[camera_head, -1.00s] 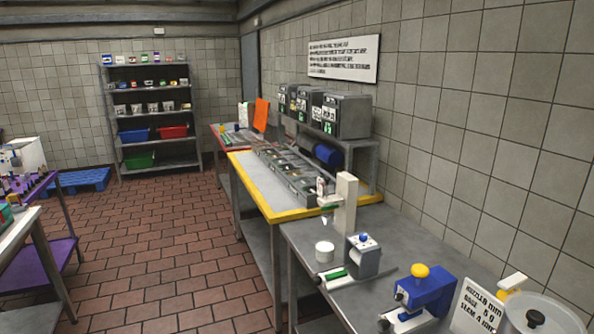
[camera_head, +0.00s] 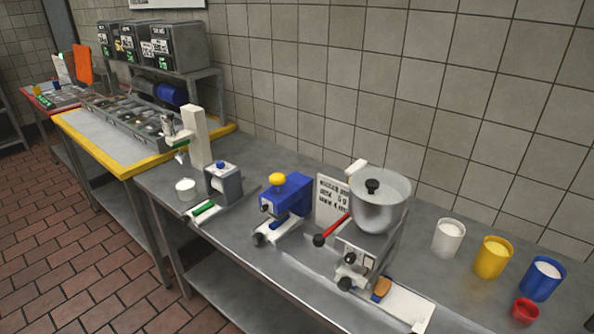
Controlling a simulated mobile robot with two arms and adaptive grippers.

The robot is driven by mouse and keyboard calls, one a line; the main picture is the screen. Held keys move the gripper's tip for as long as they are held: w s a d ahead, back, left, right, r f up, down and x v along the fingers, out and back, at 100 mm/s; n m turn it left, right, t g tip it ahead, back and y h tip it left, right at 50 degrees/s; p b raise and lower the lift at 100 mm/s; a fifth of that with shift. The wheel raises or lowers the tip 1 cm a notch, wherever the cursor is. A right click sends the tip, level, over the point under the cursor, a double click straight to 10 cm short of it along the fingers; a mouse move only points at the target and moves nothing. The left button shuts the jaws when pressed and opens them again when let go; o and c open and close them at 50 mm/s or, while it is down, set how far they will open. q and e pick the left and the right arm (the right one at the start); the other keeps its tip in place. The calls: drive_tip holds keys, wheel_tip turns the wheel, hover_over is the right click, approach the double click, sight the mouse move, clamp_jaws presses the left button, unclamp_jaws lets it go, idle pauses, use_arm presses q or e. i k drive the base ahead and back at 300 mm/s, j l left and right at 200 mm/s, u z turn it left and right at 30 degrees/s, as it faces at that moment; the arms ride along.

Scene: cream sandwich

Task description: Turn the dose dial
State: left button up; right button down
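A machine with a round metal hopper (camera_head: 382,207) and a black-knobbed lid stands on the steel counter. A red lever (camera_head: 333,229) with a black ball end sticks out at its left. On its light front panel (camera_head: 368,247) are small dark knobs, an upper one (camera_head: 350,258) and a lower one (camera_head: 345,284). I cannot tell which is the dose dial or how it is set. A white card (camera_head: 330,200) behind the lever has black text with a dose line, too small to read surely. Neither of my grippers is in view.
A blue machine (camera_head: 288,197) with a yellow knob, a grey box (camera_head: 223,184) and a white cup (camera_head: 186,189) stand to the left. White (camera_head: 448,239), yellow (camera_head: 493,259), blue (camera_head: 541,280) and red (camera_head: 525,311) cups stand right. A tray with a brown piece (camera_head: 382,288) lies below the machine.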

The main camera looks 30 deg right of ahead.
sight(350, 258)
drive_tip(key=k+j+z, duration=0.1)
drive_tip(key=z, duration=1.15)
